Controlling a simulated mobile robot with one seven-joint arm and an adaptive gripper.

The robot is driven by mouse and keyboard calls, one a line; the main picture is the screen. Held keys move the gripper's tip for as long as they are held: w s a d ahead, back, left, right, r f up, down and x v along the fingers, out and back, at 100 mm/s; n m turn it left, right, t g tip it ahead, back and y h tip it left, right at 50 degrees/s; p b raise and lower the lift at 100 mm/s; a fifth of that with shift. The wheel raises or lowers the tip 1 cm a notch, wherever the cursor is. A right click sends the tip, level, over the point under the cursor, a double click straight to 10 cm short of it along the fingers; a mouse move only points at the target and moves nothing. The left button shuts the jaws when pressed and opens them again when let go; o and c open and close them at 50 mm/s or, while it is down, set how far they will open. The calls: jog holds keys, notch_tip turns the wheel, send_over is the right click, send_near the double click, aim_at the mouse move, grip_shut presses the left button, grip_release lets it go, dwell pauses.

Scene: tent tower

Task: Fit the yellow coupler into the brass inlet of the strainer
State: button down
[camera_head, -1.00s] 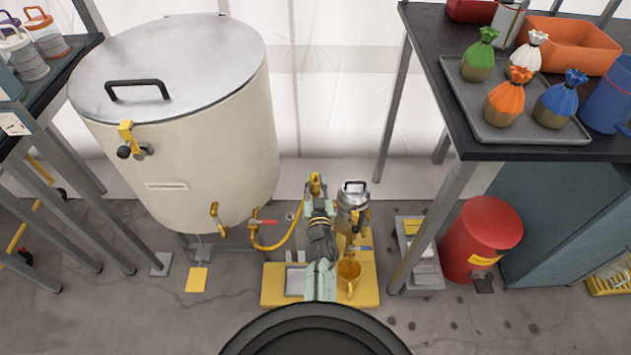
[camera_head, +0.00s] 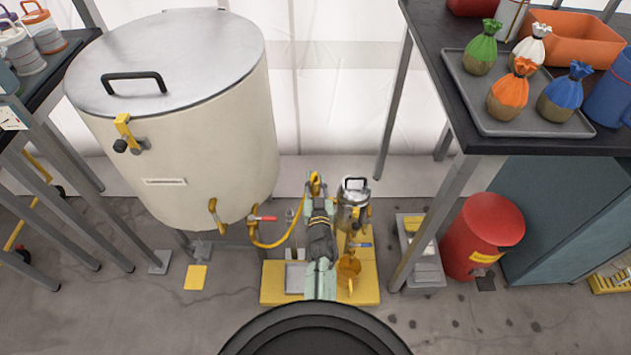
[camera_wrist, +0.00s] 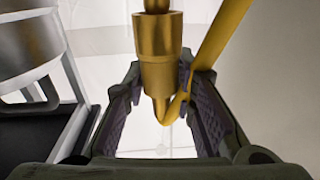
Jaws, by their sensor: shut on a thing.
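The yellow coupler (camera_wrist: 158,60) is between my gripper's two fingers (camera_wrist: 162,100) in the wrist view, and they are shut on it. The yellow hose (camera_wrist: 225,38) bends in a tight loop at the coupler's end and runs off past the right finger. In the head view, my gripper (camera_head: 317,187) is just left of the strainer (camera_head: 352,207), a steel canister with brass fittings standing on a yellow base. The coupler appears apart from the strainer. The brass inlet cannot be picked out clearly. A metal cylinder, probably the strainer, fills the wrist view's upper left.
The large cream tank (camera_head: 180,140) stands at left, with a red-handled valve (camera_head: 262,218) feeding the hose. A grey crate (camera_head: 420,255), red bin (camera_head: 482,235) and black-topped table (camera_head: 425,45) are at right.

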aim_at(316, 190)
jog(key=shift+f+b, duration=0.75)
jog(key=shift+f, duration=0.25)
jog(key=c, duration=1.2)
grip_release()
jog(key=shift+c, duration=0.2)
jog(key=s, duration=0.7)
jog(key=shift+s+d, duration=0.25)
jog(key=shift+d, duration=0.05)
